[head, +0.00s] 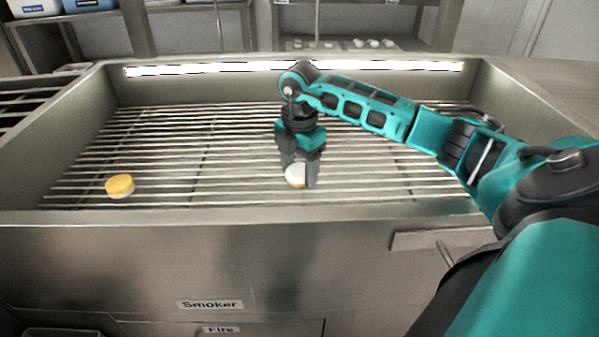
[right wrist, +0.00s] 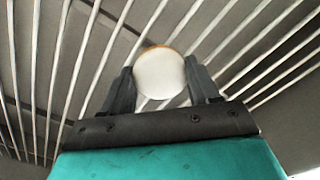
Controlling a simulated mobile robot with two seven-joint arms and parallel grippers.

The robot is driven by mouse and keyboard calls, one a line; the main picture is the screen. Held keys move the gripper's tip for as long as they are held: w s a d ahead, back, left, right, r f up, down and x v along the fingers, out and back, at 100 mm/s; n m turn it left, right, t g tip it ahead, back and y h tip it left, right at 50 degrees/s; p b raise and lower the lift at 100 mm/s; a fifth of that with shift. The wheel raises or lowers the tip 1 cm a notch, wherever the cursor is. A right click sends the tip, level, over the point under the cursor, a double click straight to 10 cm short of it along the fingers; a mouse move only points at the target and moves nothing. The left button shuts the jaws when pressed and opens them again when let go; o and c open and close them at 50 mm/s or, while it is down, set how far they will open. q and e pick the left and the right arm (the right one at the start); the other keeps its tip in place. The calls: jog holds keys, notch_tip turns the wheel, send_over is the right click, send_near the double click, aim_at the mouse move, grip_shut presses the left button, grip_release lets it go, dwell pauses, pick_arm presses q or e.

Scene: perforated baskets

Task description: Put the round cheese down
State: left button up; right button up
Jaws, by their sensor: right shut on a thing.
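A round cheese (head: 296,174), white with a thin yellowish edge, is between the fingers of my right gripper (head: 301,178) at the middle of the rack. It also shows in the right wrist view (right wrist: 160,73), with a dark finger at each side. My right gripper is shut on it. The gripper points down at the metal grill rack (head: 190,160). I cannot tell whether the cheese touches the bars. A second round cheese (head: 120,186), yellow on top and white at the side, lies on the rack at the left. My left gripper is not in view.
The rack sits inside a steel smoker (head: 150,240) with raised walls and a front edge. The rack between the two cheeses is clear. A shelf (head: 350,44) with small white items stands behind.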

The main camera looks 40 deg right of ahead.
aim_at(299, 169)
jog(key=shift+f, duration=0.4)
jog(key=shift+f, duration=0.15)
jog(key=o, duration=1.2)
jog(key=shift+c, duration=0.2)
notch_tip(299, 169, up, 12)
jog(key=p, duration=0.3)
jog(key=shift+r, duration=0.2)
